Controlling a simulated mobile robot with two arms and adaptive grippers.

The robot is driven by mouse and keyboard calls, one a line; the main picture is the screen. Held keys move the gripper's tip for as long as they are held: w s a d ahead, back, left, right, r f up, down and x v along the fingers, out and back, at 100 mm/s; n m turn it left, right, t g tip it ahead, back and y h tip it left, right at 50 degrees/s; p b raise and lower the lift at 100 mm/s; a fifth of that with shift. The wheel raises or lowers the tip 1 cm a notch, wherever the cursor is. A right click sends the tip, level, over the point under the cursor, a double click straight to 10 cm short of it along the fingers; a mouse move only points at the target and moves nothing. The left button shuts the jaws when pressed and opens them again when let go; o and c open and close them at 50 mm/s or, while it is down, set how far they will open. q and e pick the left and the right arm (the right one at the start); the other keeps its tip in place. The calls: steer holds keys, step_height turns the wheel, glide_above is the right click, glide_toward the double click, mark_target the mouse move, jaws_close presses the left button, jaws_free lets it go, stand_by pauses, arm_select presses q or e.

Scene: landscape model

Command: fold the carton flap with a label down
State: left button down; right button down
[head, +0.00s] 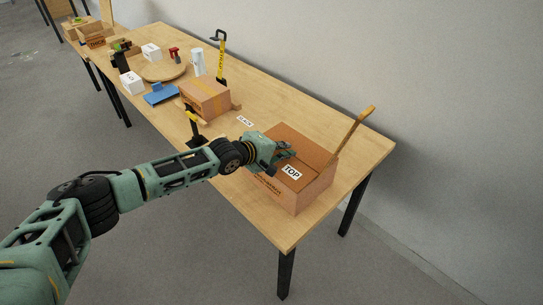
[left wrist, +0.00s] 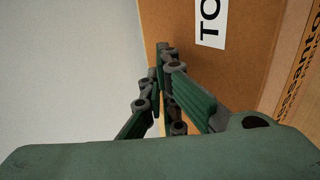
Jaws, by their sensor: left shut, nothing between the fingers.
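The carton (head: 300,201) stands near the right end of the table. Its flap with the "TOP" label (head: 291,172) lies about level across the box top. Another flap (head: 356,127) at the right side stands up, tilted outward. My left gripper (head: 287,152) is over the carton's top, right by the labelled flap, with its fingers shut and nothing between them. In the left wrist view the fingers (left wrist: 163,68) are together beside the flap's brown board (left wrist: 180,22), with part of the label (left wrist: 210,20) above right. I cannot tell whether they touch it. My right gripper is not in view.
A taped closed carton (head: 206,99) stands further left on the wooden table (head: 262,228). Near it are a "BACK" label (head: 245,121), a blue item (head: 160,94), a round board (head: 166,70) and a yellow-black tool (head: 221,58). The table's front right corner is clear.

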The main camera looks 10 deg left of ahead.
arm_select(q)
steer(key=shift+r+p, duration=0.55)
steer(key=shift+r, duration=0.25)
step_height(320, 180, up, 4)
steer(key=p, duration=0.3)
steer(key=shift+p, duration=0.35)
step_height(320, 180, up, 8)
steer(key=b, duration=0.3)
steer(key=s+a+f+m+t+h+b, duration=0.1)
steer(key=s+a+f+m+b, duration=0.2)
steer(key=s+m+b, duration=0.45)
steer(key=s+a+f+m+t+h+b, duration=0.1)
steer(key=s+a+f+m+t+b, duration=0.2)
steer(key=m, duration=0.8)
steer(key=shift+n+g, duration=0.25)
steer(key=shift+g, duration=0.45)
steer(key=x, duration=0.9)
steer(key=shift+w+a, duration=0.15)
steer(key=shift+w, duration=0.25)
steer(key=f, duration=0.3)
steer(key=shift+w+d+f, duration=0.2)
steer(key=shift+w+d, duration=0.05)
steer(key=shift+w, duration=0.1)
steer(key=shift+f, duration=0.45)
